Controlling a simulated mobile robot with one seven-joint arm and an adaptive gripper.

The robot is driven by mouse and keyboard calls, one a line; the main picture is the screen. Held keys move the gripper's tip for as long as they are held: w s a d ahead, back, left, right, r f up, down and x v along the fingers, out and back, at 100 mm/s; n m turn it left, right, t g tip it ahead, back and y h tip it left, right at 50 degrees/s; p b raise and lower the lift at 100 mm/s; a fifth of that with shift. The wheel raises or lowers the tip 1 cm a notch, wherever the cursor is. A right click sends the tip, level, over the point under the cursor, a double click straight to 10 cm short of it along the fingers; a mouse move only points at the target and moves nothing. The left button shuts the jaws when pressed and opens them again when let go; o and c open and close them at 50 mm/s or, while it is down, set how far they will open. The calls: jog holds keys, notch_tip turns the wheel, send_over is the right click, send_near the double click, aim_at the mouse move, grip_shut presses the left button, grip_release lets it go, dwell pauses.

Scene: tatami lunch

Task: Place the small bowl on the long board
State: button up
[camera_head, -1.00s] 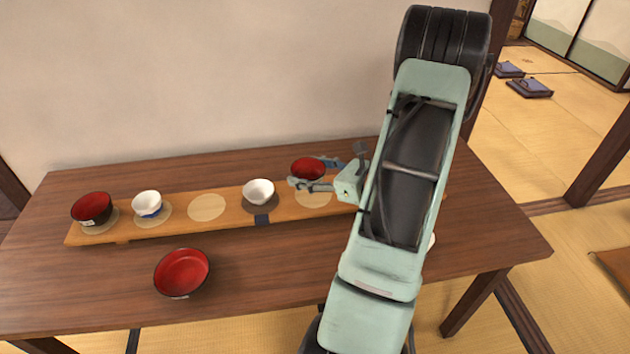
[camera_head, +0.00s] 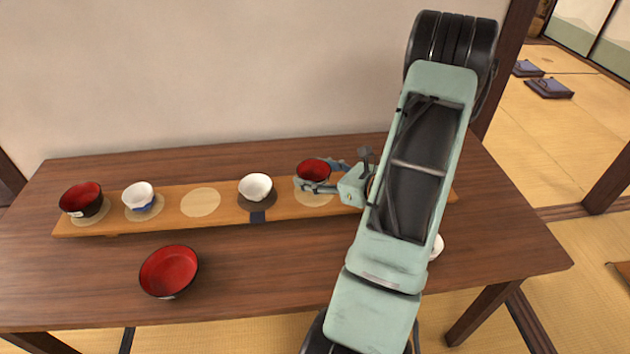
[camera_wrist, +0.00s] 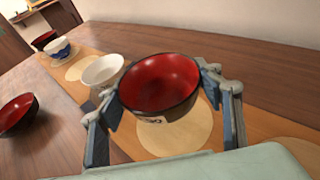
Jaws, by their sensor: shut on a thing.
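A small bowl (camera_head: 313,166), red inside and dark outside, is held between the fingers of my gripper (camera_head: 314,181). In the wrist view the bowl (camera_wrist: 160,84) is upright or nearly so, with a gripper finger on each side (camera_wrist: 162,100). The long wooden board (camera_head: 228,206) runs along the back of the table. The bowl is over a pale round mat (camera_head: 312,199) on the board's right part. It looks low over that mat, but its base is partly hidden and I cannot tell if it touches.
On the board stand a white bowl (camera_head: 256,187), a white-and-blue bowl (camera_head: 139,195) and a red-and-black bowl (camera_head: 81,198). An empty round mat (camera_head: 200,202) lies between them. A larger red bowl (camera_head: 168,271) sits on the table (camera_head: 240,290) in front. A white item (camera_head: 437,246) is partly behind my arm.

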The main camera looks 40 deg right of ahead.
aim_at(314, 179)
jog(key=shift+d+f+b, duration=0.1)
jog(key=shift+f+b, duration=0.65)
jog(key=shift+f, duration=0.75)
jog(key=shift+f, duration=0.25)
jog(key=o, duration=1.2)
jog(key=shift+r, duration=0.1)
jog(key=shift+r, duration=0.25)
jog(key=v, duration=1.2)
